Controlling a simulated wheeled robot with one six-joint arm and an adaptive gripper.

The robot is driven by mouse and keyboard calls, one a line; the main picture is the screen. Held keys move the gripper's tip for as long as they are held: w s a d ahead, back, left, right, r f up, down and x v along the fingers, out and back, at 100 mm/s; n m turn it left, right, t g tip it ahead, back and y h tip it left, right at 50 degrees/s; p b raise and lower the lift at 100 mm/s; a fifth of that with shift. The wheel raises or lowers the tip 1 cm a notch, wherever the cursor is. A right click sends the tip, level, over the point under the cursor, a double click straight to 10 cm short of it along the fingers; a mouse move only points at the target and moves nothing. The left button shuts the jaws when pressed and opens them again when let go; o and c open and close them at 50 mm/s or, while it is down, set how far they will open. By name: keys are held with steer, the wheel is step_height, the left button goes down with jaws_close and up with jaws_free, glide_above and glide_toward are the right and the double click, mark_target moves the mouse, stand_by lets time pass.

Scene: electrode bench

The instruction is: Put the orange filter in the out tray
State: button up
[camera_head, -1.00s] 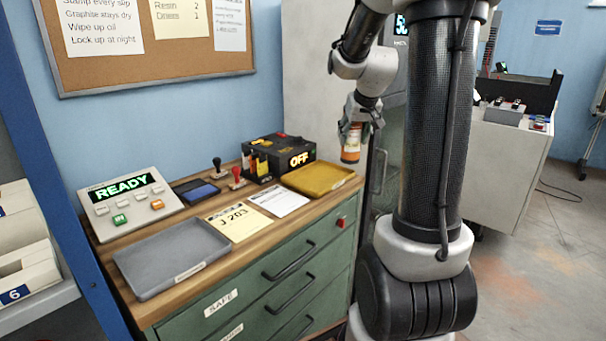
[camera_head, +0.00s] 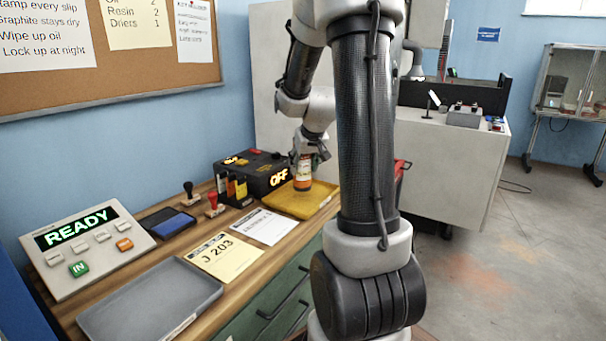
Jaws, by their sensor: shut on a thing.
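My gripper (camera_head: 304,159) is shut on the orange filter (camera_head: 302,176), a small upright cylinder with an orange body and a pale label band. The gripper holds it from above, and its fingers hide the filter's top. The filter is over the yellow tray (camera_head: 312,204) at the back right of the bench; I cannot tell whether its base touches the tray floor. A grey tray (camera_head: 150,304) lies empty at the front left. Its front label is too small to read, and no "out" label is legible on either tray.
A black box reading OFF (camera_head: 262,174) stands just behind and left of the yellow tray. Red (camera_head: 214,204) and black (camera_head: 189,194) stamps, paper slips (camera_head: 224,256), an ink pad (camera_head: 172,222) and a READY panel (camera_head: 86,245) occupy the rest of the wooden bench top.

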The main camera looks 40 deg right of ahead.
mark_target(306, 167)
steer(key=shift+f, duration=1.5)
steer(key=o, duration=1.3)
steer(key=shift+f, duration=0.1)
steer(key=shift+o, duration=0.2)
